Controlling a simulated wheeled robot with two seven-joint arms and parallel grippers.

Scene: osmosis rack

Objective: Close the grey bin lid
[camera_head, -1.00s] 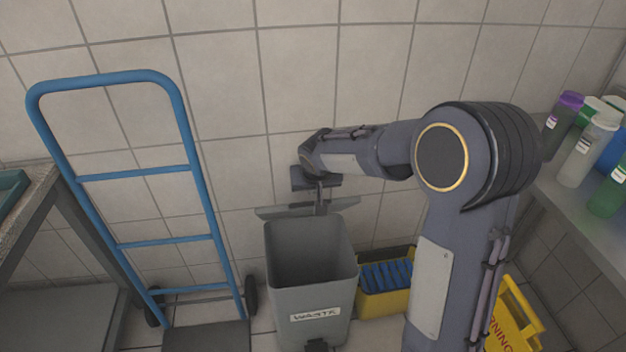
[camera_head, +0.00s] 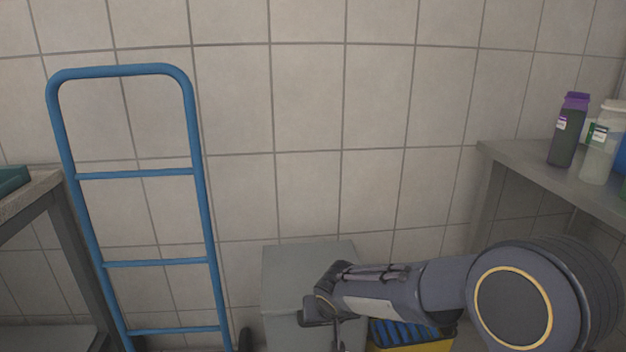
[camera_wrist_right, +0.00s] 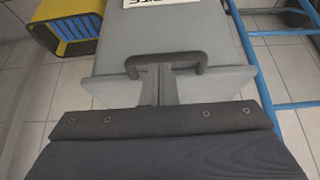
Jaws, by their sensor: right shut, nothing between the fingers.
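The grey bin (camera_head: 285,330) stands against the tiled wall, low in the head view. Its grey lid (camera_head: 308,262) lies over the top, covering the opening. The right wrist view shows the bin's front wall (camera_wrist_right: 170,25), the lid (camera_wrist_right: 115,88) and a dark handle (camera_wrist_right: 165,62) at the lid's front edge. My right gripper (camera_wrist_right: 160,85) is shut and empty over the lid, close to the handle; I cannot tell if it touches. In the head view my right gripper (camera_head: 322,318) is partly hidden at the bin's front. My left gripper is out of view.
A blue hand truck (camera_head: 200,210) stands left of the bin. A yellow container with blue contents (camera_head: 410,335) is beside the bin on the right, partly behind my arm. A shelf with bottles (camera_head: 540,160) is at far right, and a table (camera_head: 30,200) at far left.

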